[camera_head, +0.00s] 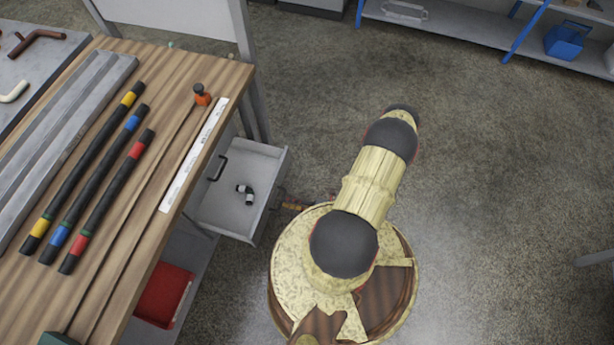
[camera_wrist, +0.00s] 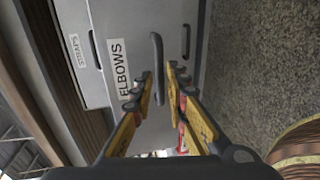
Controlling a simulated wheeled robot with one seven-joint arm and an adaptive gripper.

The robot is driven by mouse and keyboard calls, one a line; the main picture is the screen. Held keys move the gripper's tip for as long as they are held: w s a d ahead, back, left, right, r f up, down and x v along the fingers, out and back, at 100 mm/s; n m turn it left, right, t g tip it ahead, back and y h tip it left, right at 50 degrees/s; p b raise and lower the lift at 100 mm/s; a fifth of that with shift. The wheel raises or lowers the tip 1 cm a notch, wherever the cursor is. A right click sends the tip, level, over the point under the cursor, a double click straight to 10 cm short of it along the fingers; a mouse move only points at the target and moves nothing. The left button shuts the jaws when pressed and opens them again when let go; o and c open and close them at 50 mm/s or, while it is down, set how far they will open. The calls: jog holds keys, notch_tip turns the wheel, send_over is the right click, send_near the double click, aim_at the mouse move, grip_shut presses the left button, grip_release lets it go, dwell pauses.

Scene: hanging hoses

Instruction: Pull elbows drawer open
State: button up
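The elbows drawer (camera_head: 226,214) stands open, out from the workbench, with small black and white elbow fittings (camera_head: 245,194) inside. In the wrist view, its pale front carries an ELBOWS label (camera_wrist: 124,70) and a dark upright bar handle (camera_wrist: 157,45). My gripper (camera_wrist: 161,75) has its yellow and black fingers apart, with a gap between the tips. The handle lies just beyond the tips, in line with that gap; contact cannot be made out. In the head view, a small part of my gripper (camera_head: 293,206) shows just right of the drawer front; my arm hides the rest.
A closed drawer labelled STRAPS (camera_wrist: 77,51) sits beside the elbows front in the wrist view. The wooden workbench (camera_head: 150,200) holds several banded hoses (camera_head: 110,200). A red bin (camera_head: 163,295) is below. Grey floor is clear to the right.

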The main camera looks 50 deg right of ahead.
jog(key=v, duration=0.8)
jog(key=shift+s, duration=0.3)
jog(key=shift+d, duration=0.1)
